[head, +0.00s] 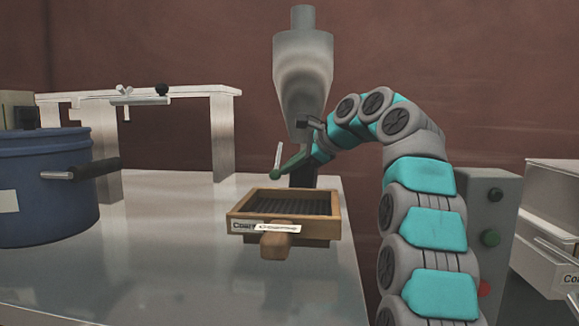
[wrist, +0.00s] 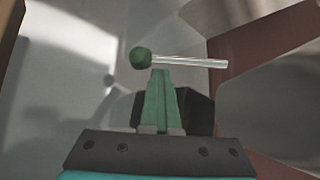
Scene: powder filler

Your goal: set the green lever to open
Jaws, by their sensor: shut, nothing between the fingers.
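The green lever is a pale metal rod (head: 279,156) with a dark green ball knob at its end. In the head view the rod stands nearly upright, slightly tilted, with the knob (head: 274,175) at its lower end, below the grey powder hopper (head: 303,70). In the wrist view the knob (wrist: 141,57) is at the left and the rod (wrist: 190,62) runs to the right. My gripper (wrist: 160,72) is shut and empty, its green fingertips just beside the knob and rod; I cannot tell whether they touch. In the head view my gripper (head: 286,167) partly overlaps the lever area.
A wooden-framed sieve tray (head: 238,211) with a label and handle lies on the table (head: 180,260) below the hopper. A blue pot (head: 40,190) stands left, before a white raised shelf (head: 190,92). A grey control box (head: 492,215) with buttons stands right of my arm.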

